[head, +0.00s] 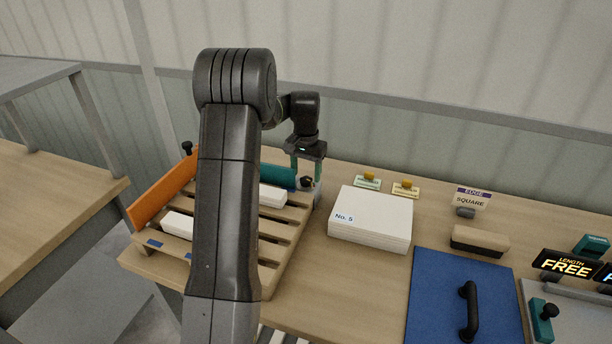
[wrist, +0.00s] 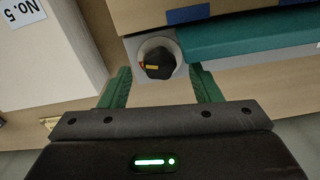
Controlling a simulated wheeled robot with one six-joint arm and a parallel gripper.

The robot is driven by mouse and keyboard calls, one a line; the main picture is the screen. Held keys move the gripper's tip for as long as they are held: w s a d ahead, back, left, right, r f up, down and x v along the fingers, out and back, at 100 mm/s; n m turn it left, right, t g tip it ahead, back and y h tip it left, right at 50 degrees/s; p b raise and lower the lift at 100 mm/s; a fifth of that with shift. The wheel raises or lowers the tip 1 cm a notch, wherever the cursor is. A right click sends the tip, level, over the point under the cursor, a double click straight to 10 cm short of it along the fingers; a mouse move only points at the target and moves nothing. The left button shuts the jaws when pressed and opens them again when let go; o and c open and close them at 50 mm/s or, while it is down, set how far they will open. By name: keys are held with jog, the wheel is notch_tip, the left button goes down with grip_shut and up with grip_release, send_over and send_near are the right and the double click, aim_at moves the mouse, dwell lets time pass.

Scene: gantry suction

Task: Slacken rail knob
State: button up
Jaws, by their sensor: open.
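The black rail knob (head: 306,183) sits at the right end of the teal rail (head: 279,177) on the pallet's far side. In the wrist view the knob (wrist: 159,63) is a dark lobed head with a small orange-and-yellow mark, on a pale round seat. The teal rail (wrist: 250,36) runs off to its right there. My gripper (head: 306,174) is open and points down at the knob. In the wrist view the green fingertips (wrist: 161,70) stand left and right of the knob, with gaps on both sides. Nothing is held.
A slatted wooden pallet (head: 285,232) carries white blocks and an orange rail (head: 163,188) with another black knob (head: 187,148). A white stack marked No. 5 (head: 370,215) stands close right of the gripper. A blue panel (head: 440,290) with a black handle lies further right.

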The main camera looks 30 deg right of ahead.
aim_at(306, 179)
notch_tip(306, 179, up, 12)
jog(key=b, duration=0.1)
dwell(0.5)
